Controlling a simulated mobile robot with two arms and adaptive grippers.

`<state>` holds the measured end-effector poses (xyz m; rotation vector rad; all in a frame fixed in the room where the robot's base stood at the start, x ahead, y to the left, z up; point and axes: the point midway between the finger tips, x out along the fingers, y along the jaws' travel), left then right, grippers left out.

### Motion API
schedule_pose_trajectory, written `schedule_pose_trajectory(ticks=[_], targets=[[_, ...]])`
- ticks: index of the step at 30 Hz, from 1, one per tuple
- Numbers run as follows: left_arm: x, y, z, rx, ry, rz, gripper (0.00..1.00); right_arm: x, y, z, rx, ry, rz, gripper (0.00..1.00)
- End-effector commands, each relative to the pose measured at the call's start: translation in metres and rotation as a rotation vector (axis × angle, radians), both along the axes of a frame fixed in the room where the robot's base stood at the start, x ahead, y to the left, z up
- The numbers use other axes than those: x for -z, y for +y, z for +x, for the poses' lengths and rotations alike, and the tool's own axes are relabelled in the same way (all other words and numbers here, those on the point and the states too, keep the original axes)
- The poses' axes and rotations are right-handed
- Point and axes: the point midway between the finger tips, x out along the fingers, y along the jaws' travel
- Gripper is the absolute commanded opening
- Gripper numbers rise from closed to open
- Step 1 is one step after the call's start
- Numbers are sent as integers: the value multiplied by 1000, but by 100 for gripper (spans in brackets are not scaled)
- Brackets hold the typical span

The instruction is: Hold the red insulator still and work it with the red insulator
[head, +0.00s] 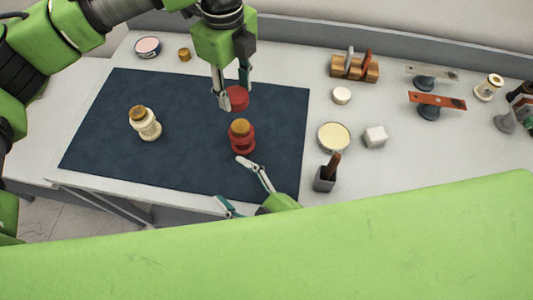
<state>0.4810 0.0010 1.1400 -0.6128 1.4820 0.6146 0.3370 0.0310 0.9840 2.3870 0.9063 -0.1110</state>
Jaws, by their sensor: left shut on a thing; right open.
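A red insulator (242,140) with a tan top stands upright on the dark blue mat (100,115), right of the mat's middle. My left gripper (232,96) comes down from above and is shut on a short red round piece (238,97), just behind the red insulator in the picture. A small gap shows between the piece and the insulator's tan top. My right gripper (236,186) is open and empty, low in front of the red insulator, its fingers apart and pointing left. My green arm hides the rest of it.
A cream insulator (145,123) with a tan top stands on the mat's left. The mat between the insulators is clear.

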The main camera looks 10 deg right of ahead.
Motion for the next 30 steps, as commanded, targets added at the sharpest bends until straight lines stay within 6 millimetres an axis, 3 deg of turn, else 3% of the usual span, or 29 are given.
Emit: schedule_pose_trajectory(ticks=[3, 6, 12, 20, 30], targets=[[0, 0, 0, 0, 0, 0, 26, -13, -36, 23, 139, 142, 139, 66], [0, 0, 0, 0, 0, 0, 26, -19, -58, 34, 233, 245, 238, 66], [0, 0, 0, 0, 0, 0, 26, -26, -79, 44, 333, 353, 349, 66], [0, 0, 0, 0, 0, 0, 26, -19, -74, 61, 348, 367, 368, 66], [0, 0, 0, 0, 0, 0, 26, 3, -49, 110, 347, 366, 367, 66]])
